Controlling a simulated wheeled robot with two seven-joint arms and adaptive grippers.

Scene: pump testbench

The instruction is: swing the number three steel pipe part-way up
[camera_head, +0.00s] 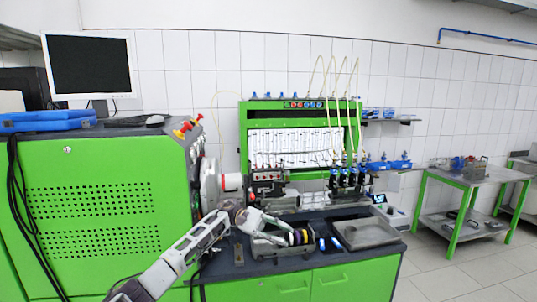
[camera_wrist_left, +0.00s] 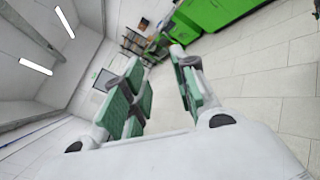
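The green testbench (camera_head: 300,105) stands ahead in the head view. A row of dark upright injector units (camera_head: 347,180) with yellow hoses (camera_head: 354,90) stands at its right side. Any steel pipes there are too small to tell apart, so I cannot pick out number three. My left gripper (camera_head: 280,226) is over the dark worktop, left of and nearer than the injector units. In the left wrist view, my left gripper (camera_wrist_left: 157,62) has its green-padded fingers apart, with nothing between them.
A green cabinet (camera_head: 95,200) with a monitor (camera_head: 90,66) fills the left. A separate table (camera_head: 475,177) stands at right, with free floor before it.

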